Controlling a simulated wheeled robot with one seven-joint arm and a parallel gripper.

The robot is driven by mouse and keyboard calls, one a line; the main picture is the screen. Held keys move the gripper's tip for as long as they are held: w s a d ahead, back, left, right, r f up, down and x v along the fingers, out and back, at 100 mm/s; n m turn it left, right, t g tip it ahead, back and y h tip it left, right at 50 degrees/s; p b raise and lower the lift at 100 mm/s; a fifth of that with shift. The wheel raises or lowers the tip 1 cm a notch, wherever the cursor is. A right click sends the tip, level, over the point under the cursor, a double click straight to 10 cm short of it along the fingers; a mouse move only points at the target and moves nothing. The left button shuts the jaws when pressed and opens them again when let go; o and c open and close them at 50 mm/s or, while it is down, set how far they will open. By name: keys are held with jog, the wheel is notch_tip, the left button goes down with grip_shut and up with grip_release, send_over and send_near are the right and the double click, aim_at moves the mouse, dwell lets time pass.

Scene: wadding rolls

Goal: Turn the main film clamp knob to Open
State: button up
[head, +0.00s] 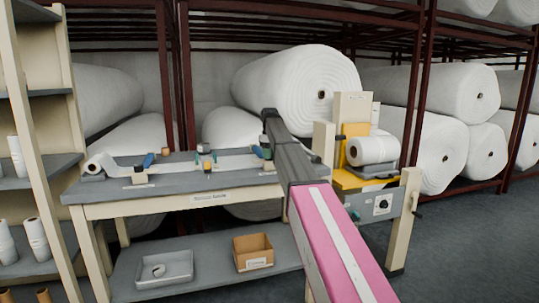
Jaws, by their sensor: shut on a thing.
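A strip of white film (232,162) runs along the workbench (100,189) from a small roll at its left end. Small fittings stand along the strip, among them a dark and yellow one (205,158) and two blue-handled parts (149,160). My gripper (267,150) points down at the bench at the far end of my arm, right of the middle fitting. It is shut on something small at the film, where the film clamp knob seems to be. My gripper and arm hide most of that spot. I cannot read the knob's setting.
A yellow machine (345,180) with a white roll (372,149) stands at the bench's right end. Its grey front panel carries a white dial plate (382,204). A metal tray (164,268) and a cardboard box (253,252) sit on the lower shelf. Large wadding rolls (297,82) fill the racks behind.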

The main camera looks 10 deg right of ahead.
jog(key=o, duration=0.9)
jog(key=shift+r, duration=0.1)
notch_tip(320, 180, up, 11)
jog(key=shift+f, duration=0.15)
